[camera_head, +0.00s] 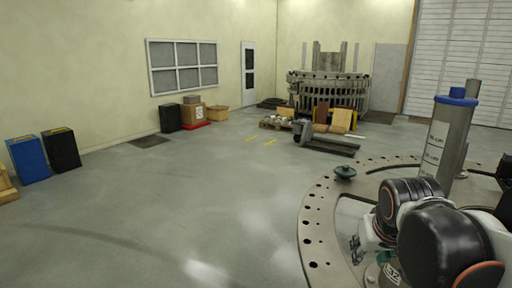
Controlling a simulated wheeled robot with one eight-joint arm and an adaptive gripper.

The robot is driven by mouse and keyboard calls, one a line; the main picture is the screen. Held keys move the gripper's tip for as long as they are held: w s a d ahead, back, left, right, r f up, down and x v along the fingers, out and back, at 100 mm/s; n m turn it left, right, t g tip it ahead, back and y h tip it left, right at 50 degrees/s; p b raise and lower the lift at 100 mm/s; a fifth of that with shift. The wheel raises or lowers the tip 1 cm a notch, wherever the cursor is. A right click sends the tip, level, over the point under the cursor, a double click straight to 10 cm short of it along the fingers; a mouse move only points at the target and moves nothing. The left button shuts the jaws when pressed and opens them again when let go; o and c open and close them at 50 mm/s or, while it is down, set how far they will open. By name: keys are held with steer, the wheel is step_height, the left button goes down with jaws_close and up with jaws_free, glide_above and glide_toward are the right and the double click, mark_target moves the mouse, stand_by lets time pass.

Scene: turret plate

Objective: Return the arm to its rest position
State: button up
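My arm (435,235) shows at the lower right, with dark rounded joints, orange rings and pale links. It is bent close in, over the near part of a large round turret plate (318,225). I cannot make out my gripper in this view; the arm's end seems hidden behind its own links or outside the picture. Small dark fittings (356,247) show beside the arm, and I cannot tell what they are.
A grey cylinder with a blue collar (446,140) stands upright behind my arm. A dark green knob-like part (345,172) sits on the plate's rim. A pallet jack (325,143) stands beyond the plate. Blue and black bins (28,160) line the left wall. The floor at centre-left is clear.

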steer(key=s+a+f+b, duration=0.2)
steer(key=s+f, duration=0.1)
steer(key=s, duration=0.2)
steer(key=s+a+f+n+t+y+b, duration=0.1)
steer(key=s+a+f+b, duration=0.1)
steer(key=s, duration=0.4)
step_height(320, 180, down, 3)
steer(key=shift+s+a+r, duration=0.15)
steer(key=shift+a+r, duration=0.05)
steer(key=shift+a, duration=0.55)
stand_by(0.6)
